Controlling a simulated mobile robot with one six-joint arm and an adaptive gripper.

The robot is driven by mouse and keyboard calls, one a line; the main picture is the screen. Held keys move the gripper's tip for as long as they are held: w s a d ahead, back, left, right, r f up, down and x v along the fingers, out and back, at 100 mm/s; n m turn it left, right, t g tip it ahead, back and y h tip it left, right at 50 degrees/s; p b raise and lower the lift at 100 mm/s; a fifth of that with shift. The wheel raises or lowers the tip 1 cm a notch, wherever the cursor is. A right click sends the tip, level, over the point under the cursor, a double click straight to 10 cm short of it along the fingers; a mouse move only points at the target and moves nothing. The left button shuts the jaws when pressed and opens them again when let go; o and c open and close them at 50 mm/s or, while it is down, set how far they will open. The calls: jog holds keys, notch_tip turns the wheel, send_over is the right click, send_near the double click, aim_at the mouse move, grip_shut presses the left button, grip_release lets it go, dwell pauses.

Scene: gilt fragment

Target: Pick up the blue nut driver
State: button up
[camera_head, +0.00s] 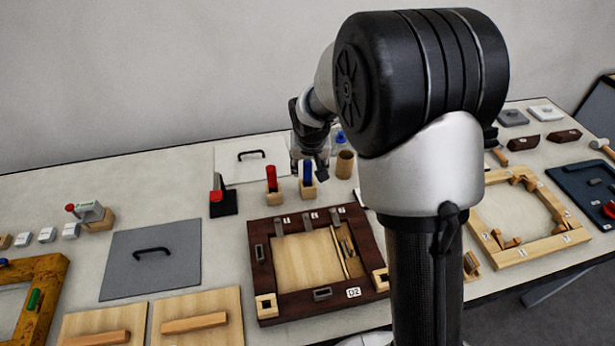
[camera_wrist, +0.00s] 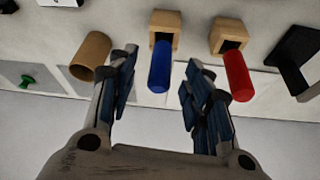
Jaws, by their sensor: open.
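The blue nut driver (camera_head: 307,173) stands in a small light wooden holder (camera_head: 307,191) on the table, left of my large arm links in the head view. In the wrist view the blue handle (camera_wrist: 160,70) points out of its holder (camera_wrist: 165,27) and lies between my spread fingers in the picture. My gripper (camera_wrist: 159,75) is open and empty, with one finger on each side of the blue handle. I see no contact between fingers and handle. In the head view my gripper (camera_head: 311,163) is close to the blue handle; the handle's lower shaft is hidden in the holder.
A red-handled tool (camera_wrist: 238,75) in its own wooden holder (camera_wrist: 229,33) stands close beside the right finger in the wrist view. A brown cylinder cup (camera_wrist: 95,55) is by the left finger. A black holder (camera_head: 223,202) and a dark wooden frame (camera_head: 284,312) are nearby.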

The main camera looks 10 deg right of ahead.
aim_at(308, 171)
jog(key=b+x, duration=0.2)
jog(key=x, duration=0.3)
jog(key=shift+w+f, duration=0.15)
jog(key=shift+w, duration=0.05)
jog(key=shift+c, duration=0.3)
grip_shut()
